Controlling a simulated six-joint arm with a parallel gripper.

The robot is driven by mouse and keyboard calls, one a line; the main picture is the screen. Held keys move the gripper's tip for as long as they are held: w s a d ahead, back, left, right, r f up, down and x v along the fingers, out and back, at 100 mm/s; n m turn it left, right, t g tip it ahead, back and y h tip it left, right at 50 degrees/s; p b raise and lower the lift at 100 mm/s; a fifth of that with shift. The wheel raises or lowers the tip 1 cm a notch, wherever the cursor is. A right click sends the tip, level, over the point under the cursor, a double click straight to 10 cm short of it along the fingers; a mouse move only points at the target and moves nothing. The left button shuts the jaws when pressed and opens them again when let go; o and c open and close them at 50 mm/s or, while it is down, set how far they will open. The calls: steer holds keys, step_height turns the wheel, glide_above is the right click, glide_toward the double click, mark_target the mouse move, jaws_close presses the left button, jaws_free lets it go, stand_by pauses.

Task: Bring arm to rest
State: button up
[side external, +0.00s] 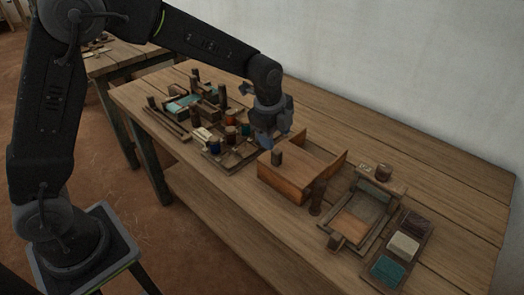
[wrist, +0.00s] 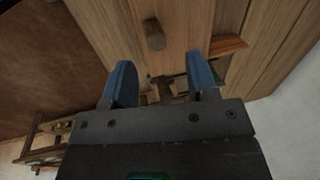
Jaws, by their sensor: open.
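My gripper (side external: 272,136) is over the wooden table, at the back left of a wooden box, in the side external view. In the wrist view its two blue fingers (wrist: 160,82) are spread apart with nothing between them. The wooden box (side external: 285,184) has a small dark knob (side external: 277,157) on its top. A knob-like wooden piece also shows ahead of the fingers in the wrist view (wrist: 153,34). The exact gap between the gripper and the box is hard to tell.
A tray with spools (side external: 221,158) lies left of the box. A wooden frame (side external: 338,240) and a tray of dark, white and teal blocks (side external: 428,225) lie to the right. The table's back strip (side external: 400,150) along the wall is clear.

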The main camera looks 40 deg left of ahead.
steer(key=s+a+r+n+t, duration=0.1)
steer(key=s+a+r+n, duration=0.1)
steer(key=s+r+n, duration=0.55)
steer(key=s+a+r+n+t, duration=0.1)
steer(key=s+a+r+n, duration=0.3)
steer(key=s, duration=0.6)
steer(key=s+n+t, duration=0.1)
steer(key=s+n, duration=0.5)
steer(key=s, duration=0.3)
steer(key=shift+r, duration=0.25)
steer(key=shift+o, duration=0.3)
stand_by(1.1)
